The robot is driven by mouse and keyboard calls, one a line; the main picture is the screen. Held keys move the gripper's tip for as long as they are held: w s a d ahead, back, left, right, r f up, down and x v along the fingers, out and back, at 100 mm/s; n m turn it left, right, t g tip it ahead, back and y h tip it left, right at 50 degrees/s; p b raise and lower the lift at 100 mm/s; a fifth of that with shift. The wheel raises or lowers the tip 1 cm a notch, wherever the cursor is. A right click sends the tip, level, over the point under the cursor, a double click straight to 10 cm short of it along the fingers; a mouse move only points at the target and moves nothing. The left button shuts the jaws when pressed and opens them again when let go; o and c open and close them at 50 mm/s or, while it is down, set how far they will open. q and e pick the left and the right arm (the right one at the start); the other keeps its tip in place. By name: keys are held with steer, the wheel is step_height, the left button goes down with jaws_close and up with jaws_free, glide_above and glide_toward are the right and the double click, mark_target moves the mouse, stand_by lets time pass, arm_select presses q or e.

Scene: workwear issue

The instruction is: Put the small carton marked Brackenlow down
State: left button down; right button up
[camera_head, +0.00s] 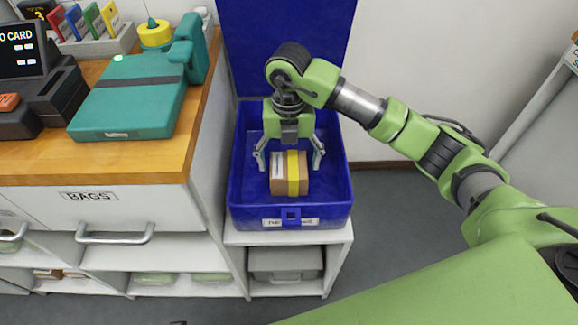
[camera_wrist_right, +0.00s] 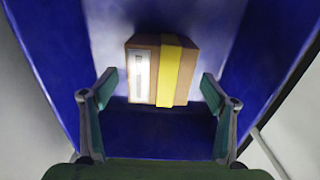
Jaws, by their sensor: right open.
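A small brown carton (camera_head: 280,184) with a yellow band and a white label sits inside an open blue box (camera_head: 247,207). The label's writing is too small to read. My right gripper (camera_head: 289,166) is open, reaching down into the box just behind the carton from the head camera. In the right wrist view the carton (camera_wrist_right: 142,78) lies beyond and between the spread fingers (camera_wrist_right: 158,92), with a gap on both sides. My left gripper is not in view.
The blue box stands on a white shelf unit (camera_head: 338,238), its lid (camera_head: 250,40) raised behind. To the left, a wooden counter (camera_head: 130,166) holds a teal case (camera_head: 128,100) and a card terminal (camera_head: 22,62). Grey floor (camera_head: 420,220) is free to the right.

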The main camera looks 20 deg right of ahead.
mark_target(289, 165)
step_height(289, 165, up, 8)
steer(key=shift+r+p, duration=0.15)
steer(key=shift+p, duration=0.25)
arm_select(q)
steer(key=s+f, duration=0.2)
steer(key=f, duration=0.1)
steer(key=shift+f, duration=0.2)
arm_select(e)
steer(key=shift+r, duration=0.4)
